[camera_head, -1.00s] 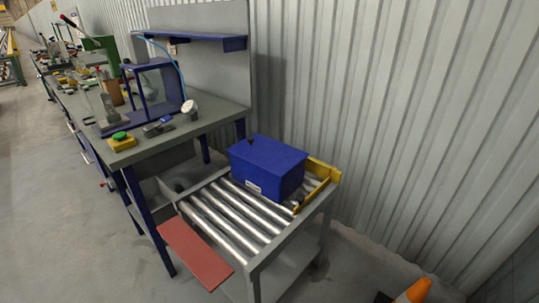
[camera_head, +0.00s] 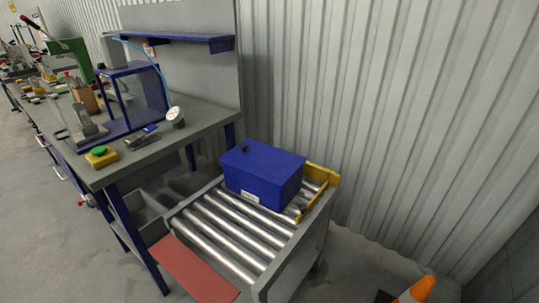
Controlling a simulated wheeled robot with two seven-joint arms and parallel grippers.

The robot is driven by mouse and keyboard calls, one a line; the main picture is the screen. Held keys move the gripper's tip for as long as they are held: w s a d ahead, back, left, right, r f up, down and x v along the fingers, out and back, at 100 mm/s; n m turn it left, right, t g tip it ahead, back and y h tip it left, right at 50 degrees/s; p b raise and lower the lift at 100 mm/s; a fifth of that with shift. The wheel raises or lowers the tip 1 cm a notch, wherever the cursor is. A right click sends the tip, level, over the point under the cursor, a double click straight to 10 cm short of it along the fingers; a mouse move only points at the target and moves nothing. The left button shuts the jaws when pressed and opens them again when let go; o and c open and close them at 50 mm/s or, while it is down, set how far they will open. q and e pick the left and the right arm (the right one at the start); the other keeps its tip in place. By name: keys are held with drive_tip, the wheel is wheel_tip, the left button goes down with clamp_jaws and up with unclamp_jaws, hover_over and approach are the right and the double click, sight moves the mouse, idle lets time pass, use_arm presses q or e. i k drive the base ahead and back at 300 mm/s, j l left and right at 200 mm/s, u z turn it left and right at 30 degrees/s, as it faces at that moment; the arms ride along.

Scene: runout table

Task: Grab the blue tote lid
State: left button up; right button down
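The blue tote (camera_head: 258,188) stands on the roller table at the far right end, close to the corrugated wall. Its blue lid (camera_head: 270,162) lies on top and appears closed. A small dark knob or handle (camera_head: 245,149) shows at the lid's left back part. A white label is on the tote's front face.
The roller table (camera_head: 215,232) has bare rollers in front of the tote, a yellow stop (camera_head: 322,176) at its right end and a red plate (camera_head: 194,269) at its front. A workbench (camera_head: 150,152) stands left.

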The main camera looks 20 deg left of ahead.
sight(275, 166)
drive_tip(key=j+z, duration=0.25)
drive_tip(key=j, duration=0.35)
drive_tip(key=j+z, duration=0.3)
drive_tip(key=j, duration=0.3)
drive_tip(key=j+z, duration=0.25)
drive_tip(key=j, duration=0.35)
drive_tip(key=k+j+z, duration=0.1)
drive_tip(key=j+z, duration=0.2)
drive_tip(key=j, duration=0.25)
